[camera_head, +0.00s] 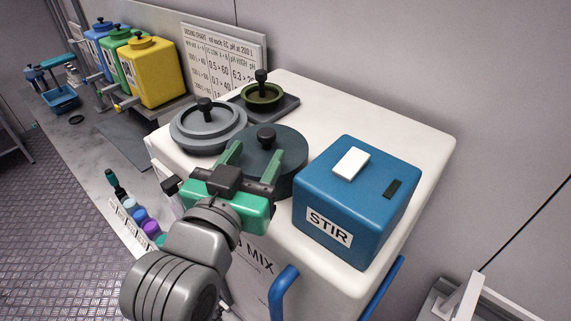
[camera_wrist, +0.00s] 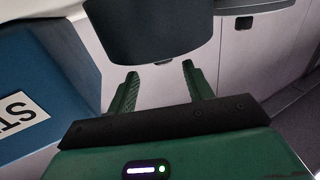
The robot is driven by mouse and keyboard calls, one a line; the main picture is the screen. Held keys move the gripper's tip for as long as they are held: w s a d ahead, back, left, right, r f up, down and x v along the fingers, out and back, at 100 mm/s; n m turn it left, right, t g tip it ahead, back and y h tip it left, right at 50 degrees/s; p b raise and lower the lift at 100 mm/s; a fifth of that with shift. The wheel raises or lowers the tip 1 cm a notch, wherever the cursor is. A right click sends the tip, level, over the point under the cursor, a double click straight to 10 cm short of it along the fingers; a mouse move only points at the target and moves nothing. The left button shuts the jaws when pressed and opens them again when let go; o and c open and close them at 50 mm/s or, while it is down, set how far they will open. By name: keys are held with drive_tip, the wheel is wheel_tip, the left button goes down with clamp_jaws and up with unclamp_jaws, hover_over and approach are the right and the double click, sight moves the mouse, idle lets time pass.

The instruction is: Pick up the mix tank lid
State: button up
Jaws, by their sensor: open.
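The near part of the lid is hidden by my gripper.
The blue STIR box (camera_head: 345,215) stands close to the right of the lid. A lighter grey lid (camera_head: 185,135) and a small olive-green lid (camera_head: 262,97) lie at left and behind. Yellow, green and blue canisters (camera_head: 150,75) stand at the back left.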

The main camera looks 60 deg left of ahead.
sight(263, 139)
drive_tip(key=shift+w+a, duration=0.5)
drive_tip(key=shift+a, duration=0.05)
drive_tip(key=x, duration=0.5)
drive_tip(key=shift+s+a+r+p, duration=0.1)
drive_tip(key=shift+s+a+p, duration=0.05)
drive_tip(key=shift+p, duration=0.2)
drive_tip(key=c, duration=1.1)
